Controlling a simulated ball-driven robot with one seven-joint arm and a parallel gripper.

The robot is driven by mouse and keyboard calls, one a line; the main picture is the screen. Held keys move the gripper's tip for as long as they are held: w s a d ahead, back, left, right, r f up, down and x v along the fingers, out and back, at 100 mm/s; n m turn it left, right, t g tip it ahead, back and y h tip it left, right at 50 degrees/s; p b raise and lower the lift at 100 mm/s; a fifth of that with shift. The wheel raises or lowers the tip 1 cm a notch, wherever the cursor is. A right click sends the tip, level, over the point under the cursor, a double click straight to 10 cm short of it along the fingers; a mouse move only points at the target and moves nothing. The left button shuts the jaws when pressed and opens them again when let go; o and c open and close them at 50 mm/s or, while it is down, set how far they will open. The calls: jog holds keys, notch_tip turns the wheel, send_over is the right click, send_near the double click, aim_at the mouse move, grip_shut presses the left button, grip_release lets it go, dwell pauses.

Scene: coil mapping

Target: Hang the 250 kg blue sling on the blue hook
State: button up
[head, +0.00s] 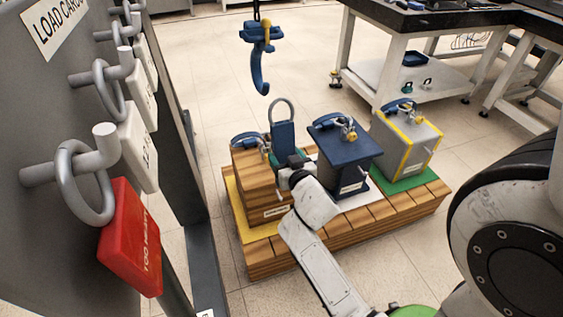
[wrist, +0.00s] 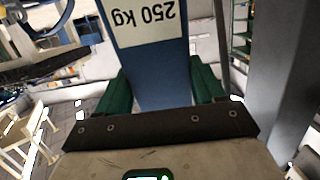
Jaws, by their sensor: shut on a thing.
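The blue sling (head: 283,136) is a flat blue body with a large grey-blue loop at its top. It stands upright in my gripper (head: 282,160), above the pallet between the wooden crate and the dark blue box. In the wrist view, the sling (wrist: 155,75) fills the space between my green fingers (wrist: 162,90), and its white label reads 250 kg upside down. My gripper is shut on its lower part. The blue hook (head: 260,72) hangs empty, above and slightly left of the sling's loop, with a yellow part at its top. The loop and the hook are apart.
A wooden pallet (head: 340,236) bears a wooden crate (head: 259,188), a dark blue box (head: 344,152) and a grey box with yellow edges (head: 407,146). A grey load-card rack (head: 60,110) with a red tag (head: 131,238) stands close at left. A workbench (head: 420,60) stands behind right.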

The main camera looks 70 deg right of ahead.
jog(key=r+p+x, duration=0.1)
jog(key=x, duration=0.5)
jog(key=shift+w+d+r, duration=0.15)
jog(key=shift+w+d, duration=0.15)
jog(key=shift+w, duration=0.05)
jog(key=shift+w+d, duration=0.1)
dwell(0.5)
jog(key=f+b+x, duration=0.1)
jog(key=b+x, duration=0.5)
jog(key=x, duration=0.5)
jog(key=shift+f+b, duration=0.35)
jog(key=shift+b, duration=0.05)
dwell(0.7)
dwell(0.3)
jog(key=o, duration=1.3)
jog(key=shift+o, duration=0.2)
jog(key=shift+f, duration=0.1)
